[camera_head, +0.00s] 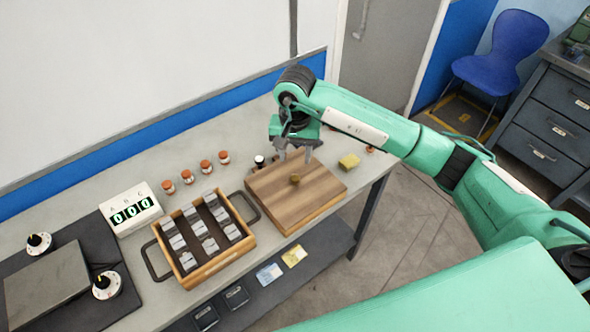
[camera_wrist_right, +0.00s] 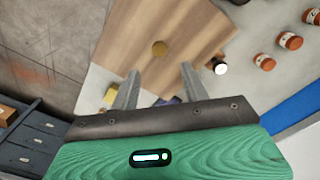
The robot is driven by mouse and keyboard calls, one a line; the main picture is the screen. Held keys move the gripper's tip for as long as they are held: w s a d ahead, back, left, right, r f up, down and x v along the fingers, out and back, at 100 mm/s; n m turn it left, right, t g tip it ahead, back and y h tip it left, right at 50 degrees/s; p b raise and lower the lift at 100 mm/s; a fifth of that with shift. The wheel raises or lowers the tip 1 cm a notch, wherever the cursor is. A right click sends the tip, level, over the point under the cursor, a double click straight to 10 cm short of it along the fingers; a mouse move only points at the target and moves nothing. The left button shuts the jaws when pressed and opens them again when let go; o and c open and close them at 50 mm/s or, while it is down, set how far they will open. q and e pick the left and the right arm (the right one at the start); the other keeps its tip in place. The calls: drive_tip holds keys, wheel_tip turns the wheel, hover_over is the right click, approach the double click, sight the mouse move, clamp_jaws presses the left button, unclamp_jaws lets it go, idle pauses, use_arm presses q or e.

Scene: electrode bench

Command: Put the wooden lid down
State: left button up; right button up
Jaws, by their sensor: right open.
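The wooden lid (camera_head: 318,192) is a brown striped board with a small round knob (camera_head: 295,179) on top. It lies flat on the bench, right of the open wooden tray. My right gripper (camera_head: 294,154) is above the lid's back edge, apart from the knob, open and empty. The right wrist view shows the lid (camera_wrist_right: 190,30) beyond the open fingers (camera_wrist_right: 158,78), with the knob (camera_wrist_right: 160,48) ahead of them. What lies under the lid is hidden. My left gripper is not in view.
The wooden tray (camera_head: 246,241) with dark handles holds several grey pieces. Several orange-capped jars (camera_head: 187,177) stand behind it. A yellow block (camera_head: 349,161) sits right of the lid, near the bench end. A white counter box (camera_head: 130,210) stands at the left.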

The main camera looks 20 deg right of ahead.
drive_tip(key=shift+r+b, duration=0.5)
drive_tip(key=shift+r, duration=1.45)
drive_tip(key=shift+a, duration=0.1)
